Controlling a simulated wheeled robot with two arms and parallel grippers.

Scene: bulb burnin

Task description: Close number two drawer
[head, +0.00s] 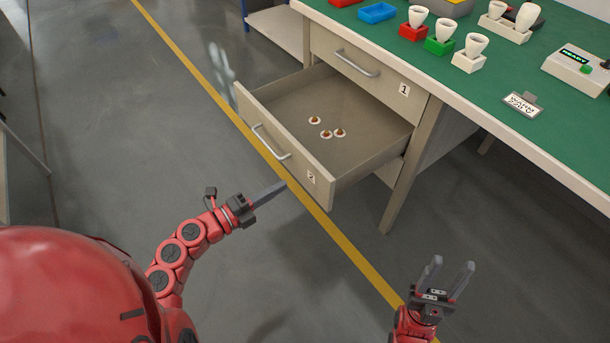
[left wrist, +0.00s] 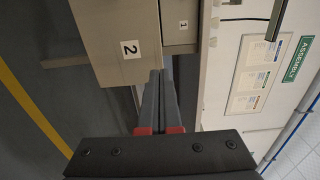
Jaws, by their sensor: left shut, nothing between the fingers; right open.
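The number two drawer (head: 285,148) is pulled far out below the number one drawer in the head view. Its beige front with a metal handle (head: 270,142) and a "2" label faces my side. Several small round white and brown items (head: 326,133) lie inside. In the left wrist view the drawer front (left wrist: 107,52) fills the upper left. My left gripper (head: 284,185) is shut and empty, just short of the drawer front near its lower right part; whether it touches cannot be told. My right gripper (head: 452,267) is open and empty, over the floor at the lower right.
The closed number one drawer (head: 352,65) sits under the green-topped workbench (head: 480,90). Bulbs in coloured holders (head: 440,40) and a tester box (head: 580,70) stand on top. A bench leg (head: 404,180) is right of the drawer. The floor in front is clear.

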